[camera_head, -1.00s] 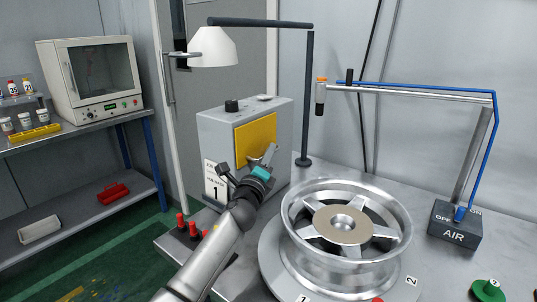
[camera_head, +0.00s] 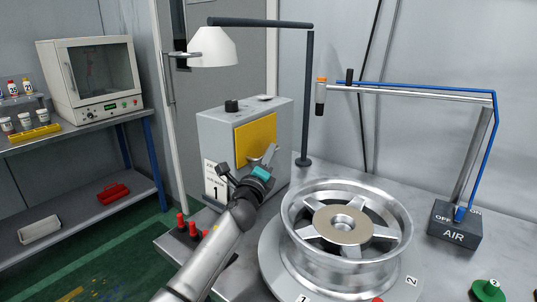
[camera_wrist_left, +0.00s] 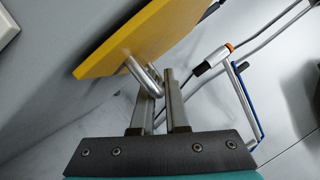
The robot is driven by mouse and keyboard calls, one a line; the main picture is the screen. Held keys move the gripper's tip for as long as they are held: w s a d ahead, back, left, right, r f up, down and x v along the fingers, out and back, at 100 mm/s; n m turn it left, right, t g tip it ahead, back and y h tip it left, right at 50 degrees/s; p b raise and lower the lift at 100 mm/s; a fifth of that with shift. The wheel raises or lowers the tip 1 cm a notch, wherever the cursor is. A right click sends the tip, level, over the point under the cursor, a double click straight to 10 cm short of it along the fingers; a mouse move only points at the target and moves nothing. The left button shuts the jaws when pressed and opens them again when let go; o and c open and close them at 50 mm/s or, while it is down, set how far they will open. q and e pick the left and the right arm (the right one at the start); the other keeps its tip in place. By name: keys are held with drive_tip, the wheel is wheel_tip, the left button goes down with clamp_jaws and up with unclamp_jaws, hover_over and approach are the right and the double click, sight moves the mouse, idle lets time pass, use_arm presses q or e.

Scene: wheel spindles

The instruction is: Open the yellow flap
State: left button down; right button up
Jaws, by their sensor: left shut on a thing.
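The yellow flap (camera_head: 255,138) is on the front of a grey box (camera_head: 216,136) on the table. In the left wrist view the yellow flap (camera_wrist_left: 135,42) shows at the upper left, with a metal handle (camera_wrist_left: 142,76) on its face. My left gripper (camera_head: 268,157) is at the flap's lower part. In the left wrist view my left gripper (camera_wrist_left: 160,88) is shut on the handle, whose end lies between the fingers. The flap looks close to the box front in the head view; how far it stands out is hard to tell. My right gripper is not in view.
A metal wheel (camera_head: 345,225) on a round base stands to the right of my left arm. A lamp (camera_head: 212,47) hangs above the box. Red pegs (camera_head: 181,222) stand at the table's left edge. An air-line stand (camera_head: 456,225) is at the right.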

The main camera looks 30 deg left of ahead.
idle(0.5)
use_arm(q)
drive_tip(key=shift+d+r+n+p, duration=0.1)
drive_tip(key=shift+d+n+p, duration=0.15)
drive_tip(key=shift+p, duration=0.35)
drive_tip(key=d+n+p, duration=0.1)
drive_tip(key=p, duration=0.1)
drive_tip(key=r+n+g+p, duration=0.1)
drive_tip(key=p, duration=0.1)
drive_tip(key=shift+s+d+r+n+g+y+p, duration=0.1)
drive_tip(key=shift+d+r+n+g+y+p, duration=0.2)
drive_tip(key=shift+d+n+y+p, duration=0.1)
drive_tip(key=d+r+n+g+h+p, duration=0.1)
drive_tip(key=d+r+n+g+p, duration=0.2)
drive_tip(key=p, duration=1.5)
drive_tip(key=shift+d+r+n+h, duration=0.3)
drive_tip(key=shift+d+r+n, duration=0.1)
drive_tip(key=shift+r+n, duration=1.85)
drive_tip(key=shift+s+f, duration=0.1)
drive_tip(key=shift+f, duration=0.15)
drive_tip(key=c, duration=1.2)
unclamp_jaws()
